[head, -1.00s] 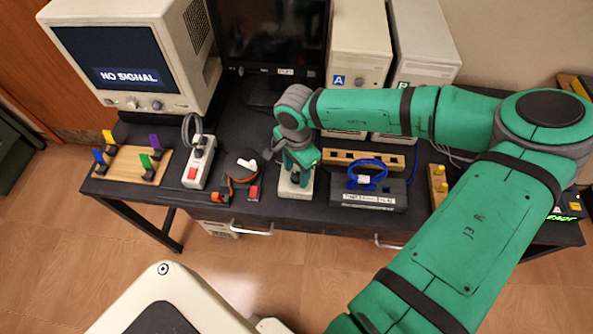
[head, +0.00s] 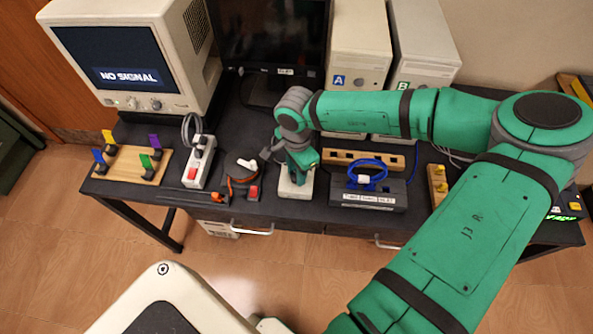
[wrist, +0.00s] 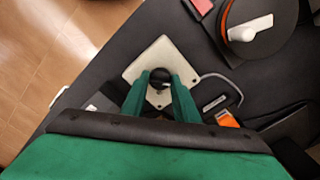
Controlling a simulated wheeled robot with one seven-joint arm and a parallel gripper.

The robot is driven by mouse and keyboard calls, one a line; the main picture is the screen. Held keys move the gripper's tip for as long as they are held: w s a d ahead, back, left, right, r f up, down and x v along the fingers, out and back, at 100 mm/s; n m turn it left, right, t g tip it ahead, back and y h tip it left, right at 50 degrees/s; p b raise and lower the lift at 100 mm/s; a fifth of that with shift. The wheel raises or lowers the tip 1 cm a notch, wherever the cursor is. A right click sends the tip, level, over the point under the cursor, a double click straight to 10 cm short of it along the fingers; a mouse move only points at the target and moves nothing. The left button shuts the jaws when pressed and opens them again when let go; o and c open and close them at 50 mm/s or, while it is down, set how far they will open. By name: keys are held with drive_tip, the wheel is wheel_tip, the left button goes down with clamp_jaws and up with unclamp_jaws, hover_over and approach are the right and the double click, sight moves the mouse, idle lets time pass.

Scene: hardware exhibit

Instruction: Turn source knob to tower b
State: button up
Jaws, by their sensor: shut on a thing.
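The source knob is a small black round knob (wrist: 160,78) on a pale square box (wrist: 138,70). In the head view the box (head: 296,187) stands near the front edge of the desk, and my gripper hides most of the knob. My gripper (wrist: 160,88) points down over the box with its two green fingers shut on the knob, one on each side. It also shows in the head view (head: 299,172). Tower A (head: 357,60) and tower B (head: 424,50) stand upright at the back of the desk.
A round black device with an orange ring and white lever (head: 246,165) is left of the box. A dark box with a blue cable (head: 368,197) is to its right. A power strip (head: 199,165), a board with coloured levers (head: 128,170) and a NO SIGNAL monitor (head: 125,60) are further left.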

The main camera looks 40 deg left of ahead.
drive_tip(key=m, duration=0.8)
drive_tip(key=shift+m, duration=0.4)
drive_tip(key=m, duration=0.4)
drive_tip(key=shift+m, duration=2.1)
drive_tip(key=o, duration=1.1)
drive_tip(key=shift+c, duration=0.2)
drive_tip(key=shift+w+r, duration=0.1)
